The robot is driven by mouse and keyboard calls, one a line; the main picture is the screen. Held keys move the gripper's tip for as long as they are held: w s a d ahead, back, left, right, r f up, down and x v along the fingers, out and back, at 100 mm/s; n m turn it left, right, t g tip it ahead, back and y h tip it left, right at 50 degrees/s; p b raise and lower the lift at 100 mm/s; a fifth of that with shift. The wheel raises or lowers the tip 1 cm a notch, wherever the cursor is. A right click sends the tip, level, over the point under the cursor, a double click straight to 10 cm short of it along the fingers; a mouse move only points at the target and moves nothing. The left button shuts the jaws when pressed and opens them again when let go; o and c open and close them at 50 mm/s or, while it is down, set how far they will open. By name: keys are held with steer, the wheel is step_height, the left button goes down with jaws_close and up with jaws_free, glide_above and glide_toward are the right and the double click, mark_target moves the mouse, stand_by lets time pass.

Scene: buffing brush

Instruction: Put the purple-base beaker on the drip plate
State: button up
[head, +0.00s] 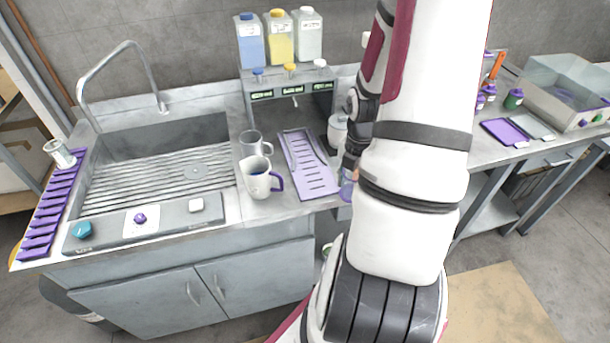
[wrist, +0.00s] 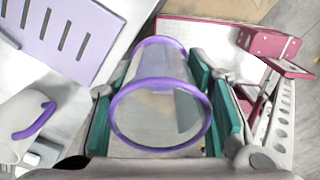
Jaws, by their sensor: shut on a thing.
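The purple-base beaker (wrist: 160,112) is clear, with purple rings at both ends. In the wrist view it sits between the teal pads of my gripper (wrist: 165,95), which is shut on it. In the head view a small part of the beaker (head: 347,188) shows beside my arm, at the counter's front edge; most of my gripper is hidden there. The drip plate (head: 311,172) is a pale purple slotted tray on the counter, just left of the beaker. It also shows at the upper left of the wrist view (wrist: 55,30). Its slotted surface looks bare.
A white jug with a purple handle (head: 258,181) and a grey mug (head: 251,144) stand left of the plate. A dispenser with several bottles (head: 280,40) stands behind it. The sink (head: 160,165) is at left; my arm hides the counter to the right.

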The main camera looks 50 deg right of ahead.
steer(key=w, duration=0.4)
steer(key=w+f, duration=0.1)
steer(key=w, duration=0.3)
steer(key=w+d, duration=0.1)
steer(key=w, duration=0.4)
steer(key=shift+f+b, duration=0.15)
steer(key=shift+b, duration=0.25)
steer(key=shift+f, duration=1.75)
steer(key=o, duration=1.2)
steer(key=shift+f, duration=0.1)
